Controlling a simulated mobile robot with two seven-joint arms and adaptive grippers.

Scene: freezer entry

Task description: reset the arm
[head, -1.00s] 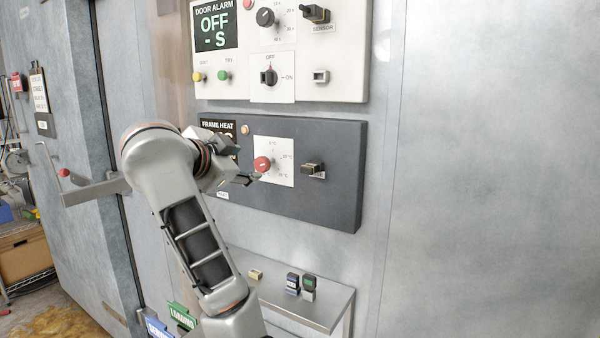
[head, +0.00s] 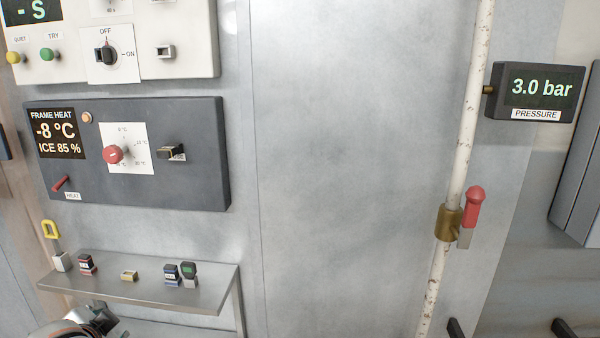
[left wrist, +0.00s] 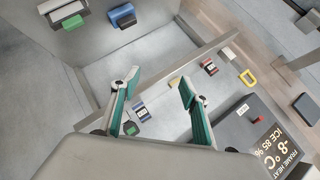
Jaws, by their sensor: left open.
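My left arm shows only at the bottom left corner of the head view, below the shelf. Its gripper is cut off or hidden there. In the left wrist view my left gripper (left wrist: 157,80) has its two green-lined fingers spread apart, with nothing between them. The shelf and its small items lie beyond the fingers in that view. My right gripper is not recognisable in either view.
The dark frame heat panel (head: 200,190) carries a red knob (head: 113,154) and reads -8 °C, ice 85 %. Below it the metal shelf (head: 210,295) holds several small items. A pipe with a red-handled valve (head: 474,205) stands right. The middle wall is bare.

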